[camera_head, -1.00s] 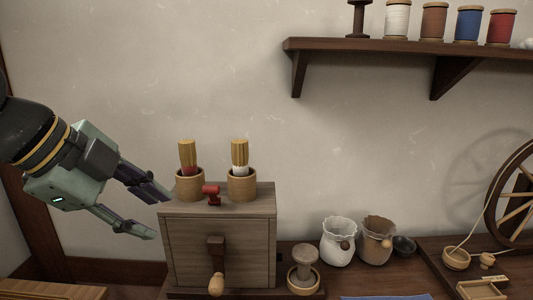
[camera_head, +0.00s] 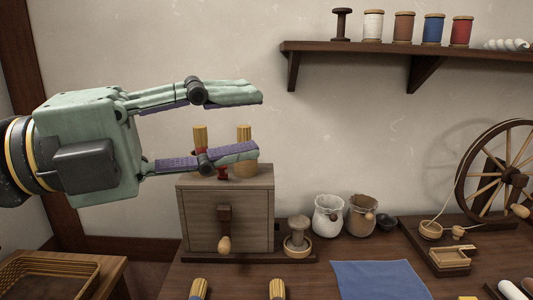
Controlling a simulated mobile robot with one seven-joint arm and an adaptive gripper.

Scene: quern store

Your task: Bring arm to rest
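My gripper (camera_head: 260,123) is in the left half of the head view, pointing right. Its two green fingers with purple pads are spread wide apart, with nothing between them. The lower finger hides parts of the brushes and holders. I cannot tell how far the gripper is from the box.
A blue cloth (camera_head: 380,280) lies on the table (camera_head: 235,282). A shelf (camera_head: 430,53) holds several spools. A wicker tray (camera_head: 45,262) is at lower left.

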